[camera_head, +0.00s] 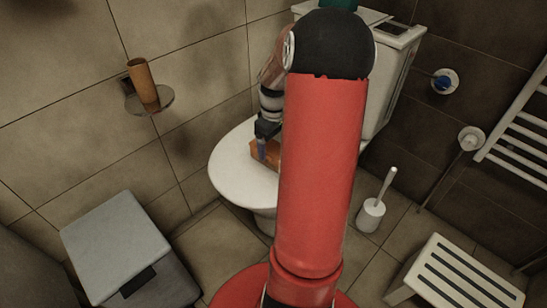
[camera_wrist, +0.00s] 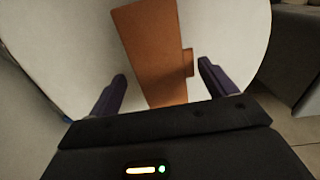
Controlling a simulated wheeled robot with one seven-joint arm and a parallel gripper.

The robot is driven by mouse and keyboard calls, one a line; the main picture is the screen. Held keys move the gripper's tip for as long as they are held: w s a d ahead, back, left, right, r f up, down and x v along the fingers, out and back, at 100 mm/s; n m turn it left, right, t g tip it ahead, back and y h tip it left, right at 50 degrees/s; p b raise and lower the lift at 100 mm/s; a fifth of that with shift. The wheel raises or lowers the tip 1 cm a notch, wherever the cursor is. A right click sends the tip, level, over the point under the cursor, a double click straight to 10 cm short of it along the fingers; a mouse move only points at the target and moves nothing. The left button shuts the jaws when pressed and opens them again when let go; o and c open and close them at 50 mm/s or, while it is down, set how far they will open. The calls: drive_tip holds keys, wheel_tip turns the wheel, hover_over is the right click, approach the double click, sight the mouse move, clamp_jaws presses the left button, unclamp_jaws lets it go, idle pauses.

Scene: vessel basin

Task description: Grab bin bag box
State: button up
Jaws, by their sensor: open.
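The bin bag box looks to be the orange-brown box (camera_head: 265,152) on the closed white toilet lid (camera_head: 230,172); my red arm hides part of it in the head view. In the wrist view the box (camera_wrist: 152,45) lies on the white lid (camera_wrist: 225,30), with a small tab on its right side. My gripper (camera_head: 262,148) is over the lid, right at the box. In the wrist view my gripper (camera_wrist: 162,78) is open, its two dark purple fingers on either side of the near end of the box. A gap shows between each finger and the box.
A grey bin (camera_head: 115,245) stands at lower left and a slatted white stool (camera_head: 455,275) at lower right. A toilet brush (camera_head: 371,212) stands right of the toilet. A wall holder carries a brown cup (camera_head: 142,82). A towel rail (camera_head: 520,130) is at right.

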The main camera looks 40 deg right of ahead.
sight(274, 148)
wheel_tip(274, 148, down, 4)
drive_tip(key=shift+f, duration=0.25)
drive_tip(key=shift+c, duration=0.3)
drive_tip(key=c, duration=0.8)
drive_tip(key=shift+r, duration=0.15)
